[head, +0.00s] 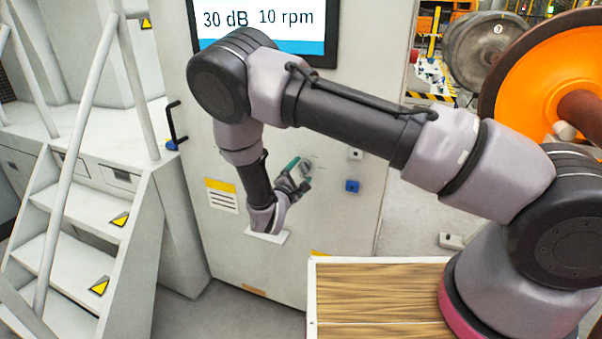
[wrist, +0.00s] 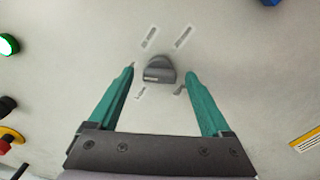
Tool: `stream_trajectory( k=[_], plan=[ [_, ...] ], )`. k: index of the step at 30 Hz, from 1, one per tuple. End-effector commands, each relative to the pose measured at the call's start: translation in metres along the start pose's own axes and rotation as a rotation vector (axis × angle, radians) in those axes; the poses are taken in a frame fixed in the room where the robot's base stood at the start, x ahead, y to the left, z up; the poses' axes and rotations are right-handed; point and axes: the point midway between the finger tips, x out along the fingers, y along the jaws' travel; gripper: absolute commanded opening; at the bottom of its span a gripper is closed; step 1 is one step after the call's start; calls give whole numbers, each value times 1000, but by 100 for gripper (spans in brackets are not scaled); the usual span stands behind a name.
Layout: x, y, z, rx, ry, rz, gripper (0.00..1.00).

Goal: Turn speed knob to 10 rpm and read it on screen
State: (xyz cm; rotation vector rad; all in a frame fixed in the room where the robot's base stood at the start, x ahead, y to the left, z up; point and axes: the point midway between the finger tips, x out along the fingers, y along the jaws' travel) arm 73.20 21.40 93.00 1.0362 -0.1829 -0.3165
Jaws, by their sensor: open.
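The screen (head: 260,25) on the grey cabinet reads "30 dB" and "10 rpm" in the head view. In the wrist view a dark grey knob (wrist: 159,70) sits on the panel, with several pale tick labels around it. My gripper (wrist: 158,78) is open, with one teal finger on each side of the knob and gaps between the fingers and the knob. In the head view my gripper (head: 296,172) is close to the cabinet front, and the knob cannot be made out there.
A blue button (head: 352,186) and a yellow label (head: 221,195) are on the cabinet (head: 345,225). In the wrist view a green button (wrist: 8,45) and a red button (wrist: 10,138) are at the left. Stairs (head: 80,220) stand left. An orange wheel (head: 540,70) is at right.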

Motion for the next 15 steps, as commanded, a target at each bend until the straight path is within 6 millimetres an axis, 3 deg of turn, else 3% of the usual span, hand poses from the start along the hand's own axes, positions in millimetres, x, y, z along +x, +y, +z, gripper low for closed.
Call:
stream_trajectory(
  k=[15],
  plan=[
    [-90,0,-1,0,3,1,82]
  ],
)
